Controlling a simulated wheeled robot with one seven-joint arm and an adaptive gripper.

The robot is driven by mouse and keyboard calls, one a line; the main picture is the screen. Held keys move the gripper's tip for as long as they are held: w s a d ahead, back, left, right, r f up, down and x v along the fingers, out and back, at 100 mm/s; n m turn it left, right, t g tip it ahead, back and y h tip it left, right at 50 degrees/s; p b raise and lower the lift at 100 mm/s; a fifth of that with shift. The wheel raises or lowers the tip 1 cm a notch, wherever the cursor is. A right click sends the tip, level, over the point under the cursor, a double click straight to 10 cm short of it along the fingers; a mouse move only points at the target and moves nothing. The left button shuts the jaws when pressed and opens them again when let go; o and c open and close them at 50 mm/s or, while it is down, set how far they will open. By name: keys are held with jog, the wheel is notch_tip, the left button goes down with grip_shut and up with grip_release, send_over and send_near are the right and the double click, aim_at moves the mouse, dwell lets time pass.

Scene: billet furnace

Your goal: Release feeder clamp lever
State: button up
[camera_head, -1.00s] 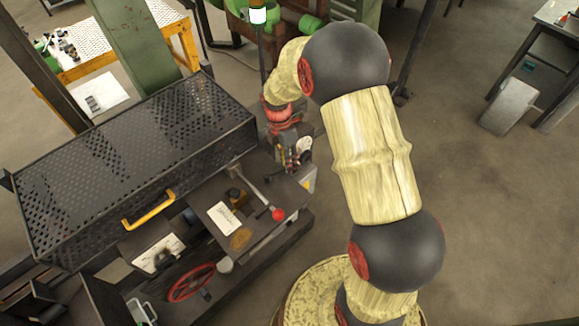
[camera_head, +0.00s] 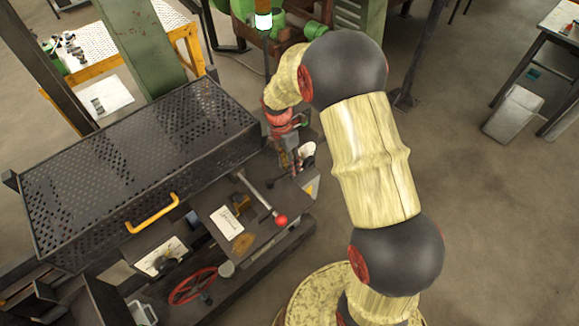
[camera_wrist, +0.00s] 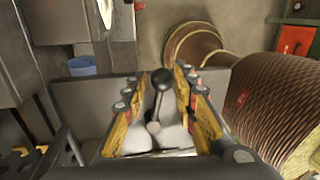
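A short lever with a black ball knob (camera_wrist: 161,80) stands between the fingers of my gripper (camera_wrist: 164,98) in the wrist view. The fingers are apart, with yellow inner pads on both sides of the lever. Gaps show beside the knob, and the gripper is not closed on it. A pale base (camera_wrist: 150,138) shows around the lever's foot.
A second lever with a red knob (camera_head: 281,220) lies left of my gripper. The perforated cover (camera_head: 130,160) with its yellow handle (camera_head: 152,213) fills the machine's left side. A red handwheel (camera_head: 193,286) is at the front. Open floor (camera_head: 470,200) lies to the right.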

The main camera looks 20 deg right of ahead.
jog(key=o, duration=0.3)
notch_tip(320, 180, up, 12)
jog(key=w, duration=0.2)
jog(key=shift+a+f, duration=0.15)
jog(key=shift+a, duration=0.25)
dwell(0.5)
jog(key=s+a+r+m+t+b, duration=0.2)
jog(key=s+m+b, duration=0.5)
jog(key=s+m, duration=0.4)
jog(key=s+a+r+m+t+b, duration=0.1)
jog(key=s+m+t+b, duration=0.4)
jog(key=s+m, duration=0.6)
jog(key=s+a+b, duration=0.1)
jog(key=s+b, duration=0.1)
jog(key=s, duration=0.1)
jog(key=shift+r+t+y, duration=0.3)
jog(key=shift+r+y, duration=0.05)
jog(key=shift+y, duration=0.05)
